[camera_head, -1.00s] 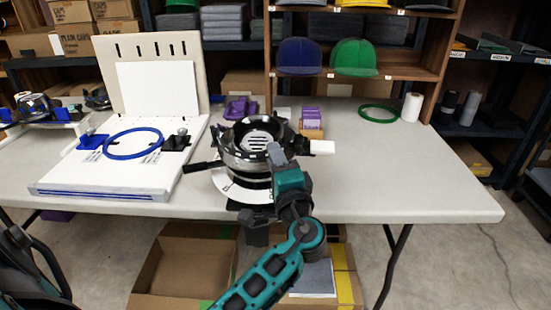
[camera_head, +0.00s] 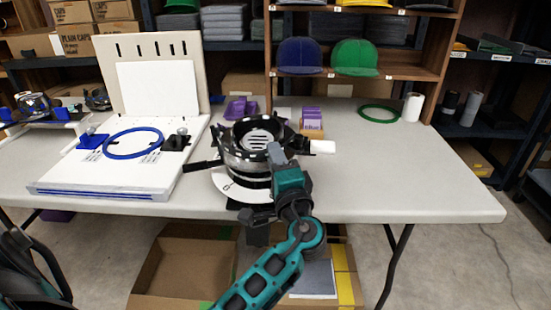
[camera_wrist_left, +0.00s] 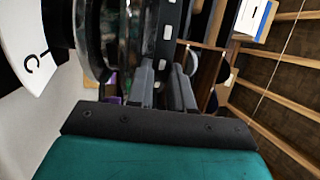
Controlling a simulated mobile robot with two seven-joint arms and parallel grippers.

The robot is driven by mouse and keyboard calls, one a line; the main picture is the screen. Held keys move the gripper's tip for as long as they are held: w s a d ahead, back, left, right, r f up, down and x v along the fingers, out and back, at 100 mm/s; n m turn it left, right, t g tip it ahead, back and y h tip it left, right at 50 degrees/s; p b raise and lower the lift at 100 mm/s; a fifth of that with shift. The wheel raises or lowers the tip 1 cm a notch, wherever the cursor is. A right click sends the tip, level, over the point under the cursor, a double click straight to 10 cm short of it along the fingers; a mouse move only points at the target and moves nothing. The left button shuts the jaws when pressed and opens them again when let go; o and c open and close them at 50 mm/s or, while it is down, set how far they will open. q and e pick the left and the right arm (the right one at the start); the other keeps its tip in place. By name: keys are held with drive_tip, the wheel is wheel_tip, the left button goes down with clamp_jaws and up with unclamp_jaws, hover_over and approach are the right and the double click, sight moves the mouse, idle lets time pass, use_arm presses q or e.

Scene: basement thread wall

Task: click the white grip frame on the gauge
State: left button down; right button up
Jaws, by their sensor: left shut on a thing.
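The white grip frame (camera_head: 246,136) is a chrome and black ring with a white cylindrical grip (camera_head: 322,147) sticking out to the right. It sits on the gauge (camera_head: 247,188), a dark stand with a white marked dial plate, at the table's front edge. My left gripper (camera_head: 276,153) is at the frame's near right side. In the left wrist view, its fingers (camera_wrist_left: 166,82) are shut on the frame's dark rim (camera_wrist_left: 168,40), which has white squares; the exact contact is partly hidden. The dial plate (camera_wrist_left: 30,45) shows at left there. My right gripper is not in view.
A white board stand (camera_head: 110,178) with a blue ring (camera_head: 133,143) is at the left. A purple-topped box (camera_head: 311,122), a green ring (camera_head: 379,114) and a white roll (camera_head: 412,107) lie behind. The table's right side is clear. An open carton (camera_head: 185,270) is below.

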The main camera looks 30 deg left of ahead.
use_arm(q)
drive_tip(key=shift+f+b, duration=0.35)
drive_tip(key=shift+f, duration=0.15)
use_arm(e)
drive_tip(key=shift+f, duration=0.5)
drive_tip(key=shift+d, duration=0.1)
use_arm(q)
drive_tip(key=c, duration=0.9)
unclamp_jaws()
drive_tip(key=shift+c, duration=0.2)
drive_tip(key=shift+w+f, duration=0.1)
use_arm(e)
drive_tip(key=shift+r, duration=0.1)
use_arm(q)
drive_tip(key=shift+f, duration=0.1)
